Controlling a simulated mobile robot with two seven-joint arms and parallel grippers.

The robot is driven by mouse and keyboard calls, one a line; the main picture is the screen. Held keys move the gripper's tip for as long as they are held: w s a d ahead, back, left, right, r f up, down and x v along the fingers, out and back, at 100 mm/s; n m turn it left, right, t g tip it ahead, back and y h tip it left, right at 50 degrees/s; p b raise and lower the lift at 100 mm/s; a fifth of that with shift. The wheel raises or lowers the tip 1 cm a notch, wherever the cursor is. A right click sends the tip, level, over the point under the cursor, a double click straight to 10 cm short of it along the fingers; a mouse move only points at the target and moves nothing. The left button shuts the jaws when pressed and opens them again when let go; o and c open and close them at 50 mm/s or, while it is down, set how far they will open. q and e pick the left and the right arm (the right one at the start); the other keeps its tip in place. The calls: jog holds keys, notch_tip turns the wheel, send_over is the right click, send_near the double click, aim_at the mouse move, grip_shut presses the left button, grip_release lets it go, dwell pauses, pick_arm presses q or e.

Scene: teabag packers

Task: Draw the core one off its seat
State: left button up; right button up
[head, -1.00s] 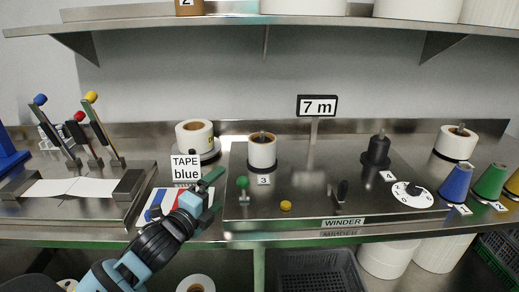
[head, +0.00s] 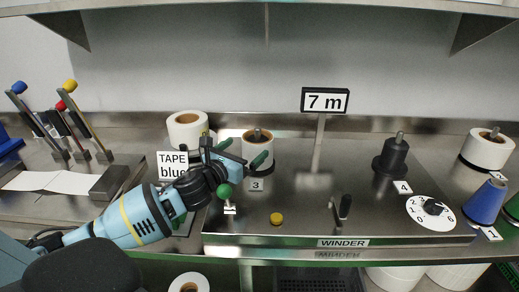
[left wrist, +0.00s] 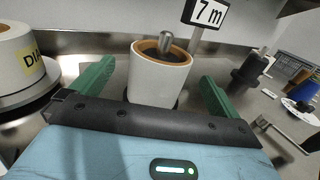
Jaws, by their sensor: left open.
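A white roll with a brown core (head: 257,138) sits upright on a metal spindle at the winder's seat marked 3. It also shows in the left wrist view (left wrist: 158,83), with the spindle tip rising through its core. My left gripper (head: 242,151) is open, its green fingers on either side of this roll; I cannot tell whether they touch it. An empty dark spindle (head: 391,158) stands at the seat marked 4. No core in view can be read as core one. My right gripper is not in view.
A tape roll (head: 187,129) stands at the left behind the TAPE blue sign (head: 172,164). The 7 m sign (head: 325,100) rises behind the winder. A green knob, yellow button (head: 277,219), crank and white dial (head: 431,212) are on the winder plate.

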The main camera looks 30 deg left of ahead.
aim_at(256, 139)
pick_arm(q)
jog(key=shift+w, duration=1)
jog(key=shift+w+r, duration=0.15)
jog(key=shift+w, duration=0.1)
jog(key=shift+w+r, duration=0.15)
jog(key=shift+w, duration=2.15)
jog(key=c, duration=0.9)
